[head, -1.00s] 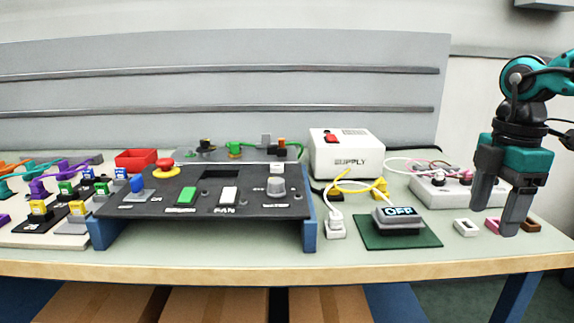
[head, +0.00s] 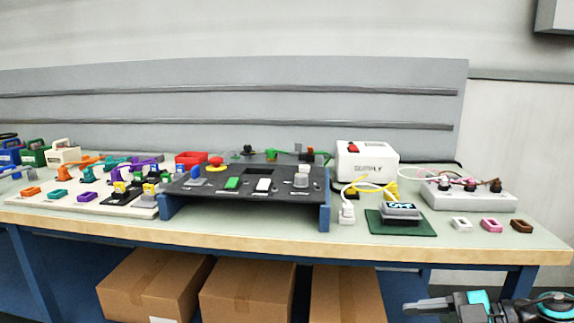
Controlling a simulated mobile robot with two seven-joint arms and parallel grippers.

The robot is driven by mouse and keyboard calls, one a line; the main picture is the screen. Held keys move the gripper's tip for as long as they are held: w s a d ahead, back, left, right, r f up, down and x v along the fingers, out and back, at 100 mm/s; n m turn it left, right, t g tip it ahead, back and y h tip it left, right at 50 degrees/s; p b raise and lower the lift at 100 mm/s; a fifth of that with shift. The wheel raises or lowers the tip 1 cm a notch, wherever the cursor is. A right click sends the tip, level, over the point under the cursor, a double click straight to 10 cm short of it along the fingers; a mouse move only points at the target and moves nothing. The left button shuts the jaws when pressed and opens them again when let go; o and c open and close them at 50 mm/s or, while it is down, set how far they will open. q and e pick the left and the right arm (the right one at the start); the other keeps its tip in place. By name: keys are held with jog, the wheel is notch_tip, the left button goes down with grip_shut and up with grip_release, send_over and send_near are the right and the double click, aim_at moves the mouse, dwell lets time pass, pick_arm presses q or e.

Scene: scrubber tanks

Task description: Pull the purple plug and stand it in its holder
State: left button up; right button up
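The purple plug (head: 118,172) sits upright on the pale board (head: 60,222) at the left of the bench, with a purple cord behind it. It looks seated in the row of coloured plugs, but its socket is too small to make out. A small purple holder (head: 88,199) with a dark opening lies on the same board, in front of the plug, beside teal and orange holders. My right gripper (head: 425,305) is low at the bottom right, below the bench edge and far from the plug. It is seen side-on, and its opening cannot be told. My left gripper is out of view.
The black control panel (head: 245,190) stands right of the board. Orange (head: 93,163) and teal (head: 110,162) plugs crowd the purple one. The white supply box (head: 367,163), OFF display (head: 401,209) and grey power strip (head: 470,197) are further right. Cardboard boxes (head: 250,290) stand under the bench.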

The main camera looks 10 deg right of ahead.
jog(key=s+a+f+m+t+h, duration=0.1)
jog(key=s+a+f+m+h, duration=0.3)
jog(key=f, duration=0.5)
jog(key=s+a+f+m+t+h, duration=0.2)
jog(key=s+a+f+m+h, duration=0.2)
jog(key=a+f+m, duration=0.5)
jog(key=shift+s+a+f+t+h, duration=0.25)
jog(key=shift+a+f+t+h, duration=0.1)
jog(key=shift+a, duration=0.35)
jog(key=shift+c, duration=0.2)
